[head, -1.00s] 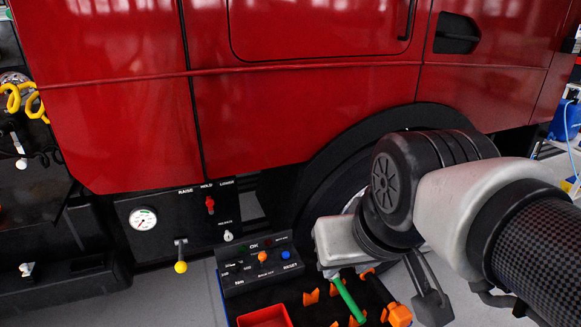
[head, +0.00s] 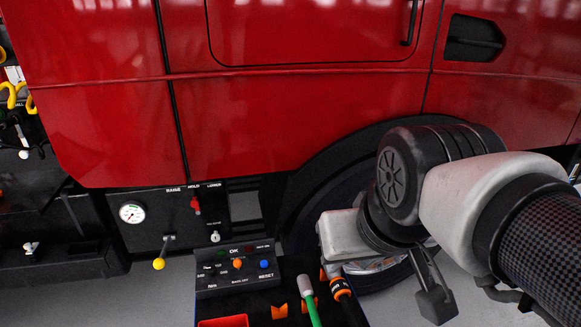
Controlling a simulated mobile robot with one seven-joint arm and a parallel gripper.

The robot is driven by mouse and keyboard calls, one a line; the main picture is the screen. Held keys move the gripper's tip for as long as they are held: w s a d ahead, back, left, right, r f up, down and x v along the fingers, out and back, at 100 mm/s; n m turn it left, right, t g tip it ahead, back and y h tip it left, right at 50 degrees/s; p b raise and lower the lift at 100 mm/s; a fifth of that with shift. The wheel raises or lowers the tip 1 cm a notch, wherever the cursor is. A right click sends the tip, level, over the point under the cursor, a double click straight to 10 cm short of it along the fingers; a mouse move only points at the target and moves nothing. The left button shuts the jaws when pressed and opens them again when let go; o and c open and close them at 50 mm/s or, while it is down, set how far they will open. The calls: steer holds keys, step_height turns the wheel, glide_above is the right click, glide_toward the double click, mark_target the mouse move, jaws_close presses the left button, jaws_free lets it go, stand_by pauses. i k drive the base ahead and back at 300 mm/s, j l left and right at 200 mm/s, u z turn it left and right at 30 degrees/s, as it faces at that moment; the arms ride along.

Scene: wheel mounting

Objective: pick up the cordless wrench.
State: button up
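I cannot pick out the cordless wrench for certain. My gripper (head: 338,262) hangs just above and behind the tools, beneath the arm's pale wrist housing. Its fingers are mostly hidden, so I cannot tell if they are open, and no held object shows.
A control box (head: 236,267) with coloured buttons stands left of the tools. A red bin (head: 224,321) and orange holders (head: 279,311) are near it. Behind is a red truck body (head: 300,110) over a dark wheel arch. A gauge panel (head: 132,213) is at left; grey floor is open there.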

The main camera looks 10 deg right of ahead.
mark_target(341, 292)
steer(key=l+u, duration=0.25)
steer(key=l, duration=0.85)
steer(key=l+u, duration=0.65)
